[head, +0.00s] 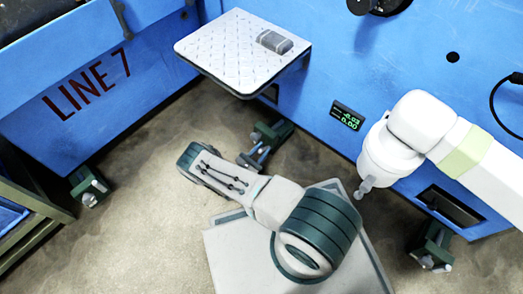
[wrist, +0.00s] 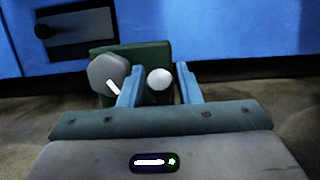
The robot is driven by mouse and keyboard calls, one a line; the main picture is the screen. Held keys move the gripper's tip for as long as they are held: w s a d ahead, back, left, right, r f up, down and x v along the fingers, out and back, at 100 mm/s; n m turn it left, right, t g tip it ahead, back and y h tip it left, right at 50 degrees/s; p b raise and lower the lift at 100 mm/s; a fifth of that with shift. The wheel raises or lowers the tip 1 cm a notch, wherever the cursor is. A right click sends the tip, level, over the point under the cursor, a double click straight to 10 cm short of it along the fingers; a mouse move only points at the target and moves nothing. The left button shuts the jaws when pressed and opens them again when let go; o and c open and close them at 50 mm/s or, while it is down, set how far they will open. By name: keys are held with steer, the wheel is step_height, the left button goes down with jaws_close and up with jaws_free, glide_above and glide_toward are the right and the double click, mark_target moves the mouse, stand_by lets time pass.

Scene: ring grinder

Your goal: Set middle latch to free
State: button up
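The middle latch (head: 271,136) is a dark green block low on the blue machine, under the shelf. In the wrist view its green plate (wrist: 130,57) carries a grey hexagonal piece (wrist: 108,72) with a slanted white mark, and a round white knob (wrist: 158,79). My gripper (wrist: 158,67) has two pale blue fingers standing apart. The knob shows between them, nearer the left finger; whether they touch it I cannot tell. The left finger partly covers the plate. In the head view my gripper (head: 254,157) is at the latch, largely hidden by my arm.
Similar latches stand at left (head: 90,186) and right (head: 432,246). A white jointed arm (head: 415,125) hangs at right, near a small green-digit display (head: 347,116). Bare floor lies at left.

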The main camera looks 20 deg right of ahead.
steer(key=r+p+v, duration=0.1)
steer(key=v, duration=0.3)
steer(key=r+v, duration=0.1)
steer(key=v, duration=0.3)
steer(key=p+v, duration=0.1)
steer(key=v, duration=0.4)
steer(key=shift+s+a+r+p, duration=0.25)
steer(key=shift+r+p, duration=0.1)
steer(key=shift+r, duration=0.1)
steer(key=shift+w, duration=0.1)
